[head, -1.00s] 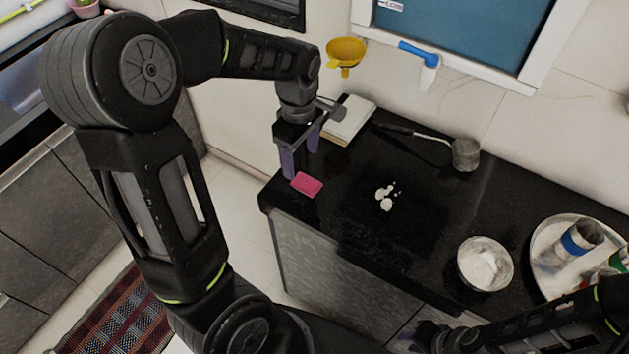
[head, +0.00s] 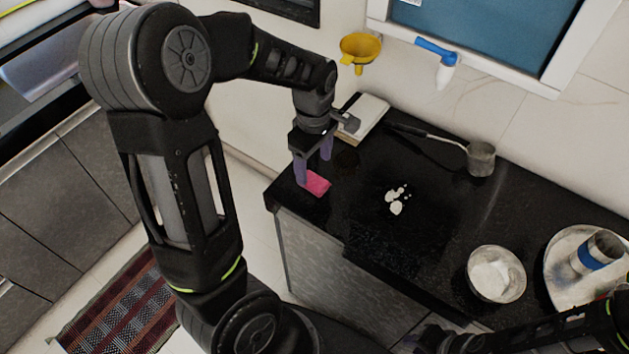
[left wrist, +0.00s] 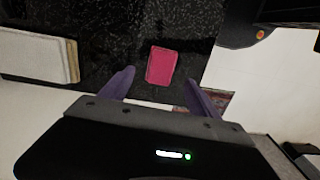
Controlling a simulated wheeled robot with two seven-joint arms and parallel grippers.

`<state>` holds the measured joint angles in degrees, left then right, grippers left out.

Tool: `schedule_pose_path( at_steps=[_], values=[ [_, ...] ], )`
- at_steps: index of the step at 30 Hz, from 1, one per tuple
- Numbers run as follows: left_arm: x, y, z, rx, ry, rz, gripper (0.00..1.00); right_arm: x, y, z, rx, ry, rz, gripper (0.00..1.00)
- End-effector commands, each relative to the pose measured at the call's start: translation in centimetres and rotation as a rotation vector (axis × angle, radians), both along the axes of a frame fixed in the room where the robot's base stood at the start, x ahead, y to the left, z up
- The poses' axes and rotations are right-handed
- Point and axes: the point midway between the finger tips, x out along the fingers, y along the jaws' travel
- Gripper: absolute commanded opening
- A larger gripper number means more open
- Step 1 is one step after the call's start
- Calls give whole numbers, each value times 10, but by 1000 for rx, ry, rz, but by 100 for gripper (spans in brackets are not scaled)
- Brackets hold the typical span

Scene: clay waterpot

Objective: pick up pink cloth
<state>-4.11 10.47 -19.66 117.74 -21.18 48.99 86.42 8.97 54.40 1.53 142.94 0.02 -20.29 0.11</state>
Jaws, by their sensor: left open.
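The pink cloth (head: 315,184) lies flat on the black counter near its left end. It also shows in the left wrist view (left wrist: 161,66), just beyond and between my left fingers. My left gripper (head: 315,167) is open, pointing down, with its purple fingers close above and behind the cloth. In the left wrist view, the left gripper (left wrist: 160,92) has its fingers spread to either side and nothing between them. I cannot tell whether the fingertips touch the cloth. My right arm enters at the lower right of the head view; its gripper (head: 432,340) is dark and partly cut off.
White lumps (head: 396,200) lie on the counter to the right. A ladle (head: 478,158), a bowl of white powder (head: 496,274) and a metal tray (head: 556,290) stand farther right. A pale book-like block (head: 362,118) lies behind my left gripper. Counter around the cloth is clear.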

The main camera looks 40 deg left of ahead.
Motion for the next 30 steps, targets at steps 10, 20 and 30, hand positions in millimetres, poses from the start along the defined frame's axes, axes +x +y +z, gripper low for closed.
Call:
schedule_pose_path(
  at_steps=[10, 20, 30],
  values=[
    [-2, -1, -17, 0, 6, 1, 71, -1, 0, 5, -1, 1, -1, 25],
    [-1, -2, -52, 0, 2, 0, 71, -1, -1, 8, -2, 4, -1, 25],
    [-1, -2, -52, 0, 0, 0, 71, -1, -1, 8, -2, 4, -1, 25]
  ],
)
